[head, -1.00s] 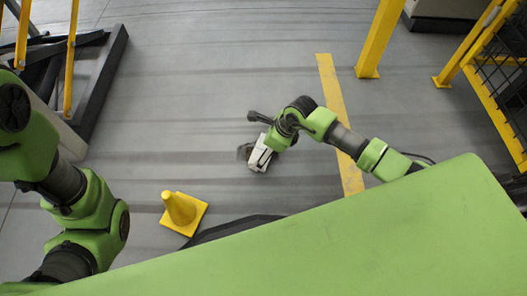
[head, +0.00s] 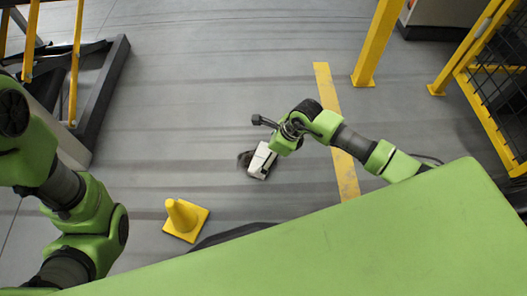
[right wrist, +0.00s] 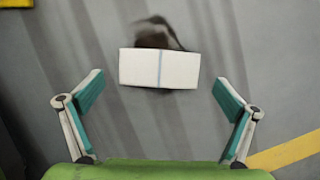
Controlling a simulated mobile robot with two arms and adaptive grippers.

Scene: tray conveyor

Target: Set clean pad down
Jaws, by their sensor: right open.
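The clean pad (right wrist: 160,68) is a white block with a thin blue line across its middle. It lies over part of a dark smudge (right wrist: 158,38) on the grey floor in the right wrist view. My right gripper (right wrist: 158,88) is open, with its teal fingertips apart to either side of the pad's near edge and not touching it. In the head view the pad (head: 262,161) shows as a white shape just below my right gripper (head: 272,150), whose fingers are hard to make out. My left arm is at the left; its gripper is out of view.
A yellow cone (head: 184,218) stands on the floor left of the pad. A yellow floor stripe (head: 335,120) runs to its right. Yellow posts (head: 378,45) and a mesh fence (head: 500,90) stand at the right. A dark frame (head: 105,90) stands at the left. Floor beyond the pad is clear.

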